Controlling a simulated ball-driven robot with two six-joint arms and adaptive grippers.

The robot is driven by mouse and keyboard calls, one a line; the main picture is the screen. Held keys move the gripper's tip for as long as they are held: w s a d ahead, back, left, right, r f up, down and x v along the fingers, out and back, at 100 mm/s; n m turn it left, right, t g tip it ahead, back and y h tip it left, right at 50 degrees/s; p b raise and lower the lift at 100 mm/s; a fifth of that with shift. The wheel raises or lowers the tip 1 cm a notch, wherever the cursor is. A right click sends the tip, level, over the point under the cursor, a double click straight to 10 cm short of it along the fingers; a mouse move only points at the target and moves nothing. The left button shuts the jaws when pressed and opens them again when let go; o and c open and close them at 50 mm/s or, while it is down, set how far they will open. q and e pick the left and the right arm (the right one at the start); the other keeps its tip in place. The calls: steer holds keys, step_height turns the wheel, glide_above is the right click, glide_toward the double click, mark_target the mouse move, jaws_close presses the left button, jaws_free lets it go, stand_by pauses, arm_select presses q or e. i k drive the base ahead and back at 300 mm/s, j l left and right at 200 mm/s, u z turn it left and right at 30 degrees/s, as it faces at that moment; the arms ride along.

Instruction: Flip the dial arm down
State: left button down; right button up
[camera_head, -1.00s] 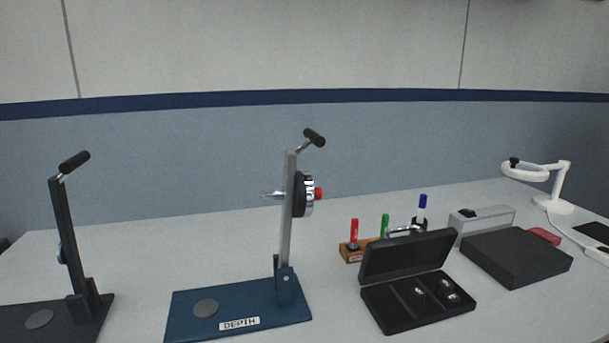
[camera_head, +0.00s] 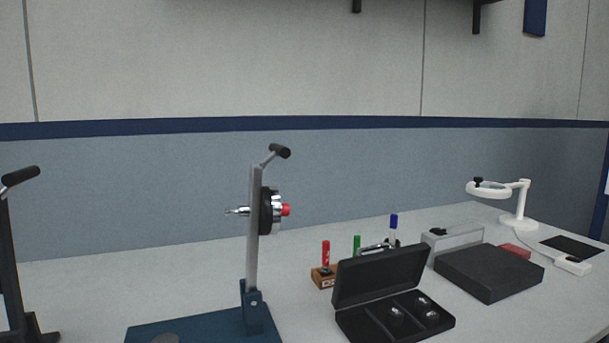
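The dial arm (camera_head: 253,235) is a grey bar standing upright from a hinge bracket on a blue base plate (camera_head: 200,329). A round dial gauge (camera_head: 268,210) with a red cap sits on its upper part, with the probe tip pointing left. A black handle (camera_head: 280,151) sticks out at its top. A second, dark arm (camera_head: 9,265) with a black handle (camera_head: 20,176) also stands upright at the left edge, partly cut off. Neither of my grippers is in view.
An open black case (camera_head: 381,277) with metal pieces stands right of the dial arm. Behind it is a wooden block (camera_head: 323,277) with markers. A dark grey slab (camera_head: 489,272), a grey box (camera_head: 454,243) and a white magnifier lamp (camera_head: 518,220) are farther right. The table's back left is clear.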

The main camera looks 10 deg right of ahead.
mark_target(264, 211)
steer(key=i+l+u, duration=0.2)
steer(key=l+u, duration=0.2)
steer(key=l, duration=1)
steer(key=l+u, duration=0.35)
steer(key=l, duration=1.05)
